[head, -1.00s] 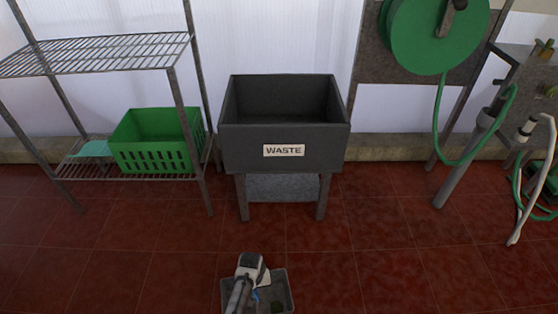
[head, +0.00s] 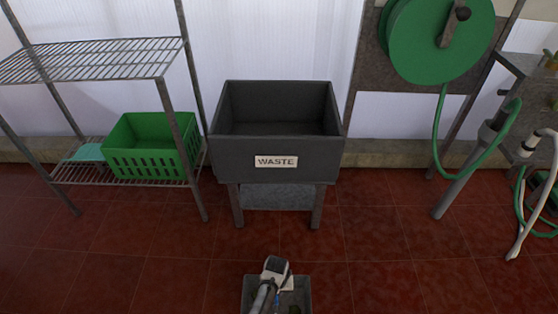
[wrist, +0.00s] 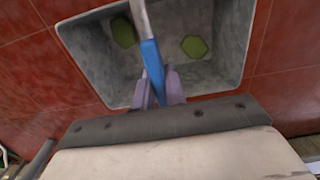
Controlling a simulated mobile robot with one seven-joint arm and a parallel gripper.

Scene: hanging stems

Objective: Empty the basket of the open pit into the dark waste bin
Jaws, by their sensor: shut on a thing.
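My gripper (wrist: 159,92) is shut on the blue grip of the basket's handle (wrist: 151,62). In the head view my gripper (head: 277,278) shows at the bottom, in front of the waste bin. The grey basket (wrist: 90,62) hangs below it, mouth up. Two green pieces (wrist: 124,32) (wrist: 194,46) show inside it. In the head view the basket (head: 304,290) is cut off by the lower edge. The dark waste bin (head: 275,187), labelled WASTE, stands on legs beyond the basket, open at the top. Its floor looks dark and bare.
A wire shelf rack (head: 90,60) with a green crate (head: 150,165) stands left of the bin. A green hose reel (head: 425,40) and a grey stand with hoses are on the right. The red tiled floor (head: 390,240) in front is clear.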

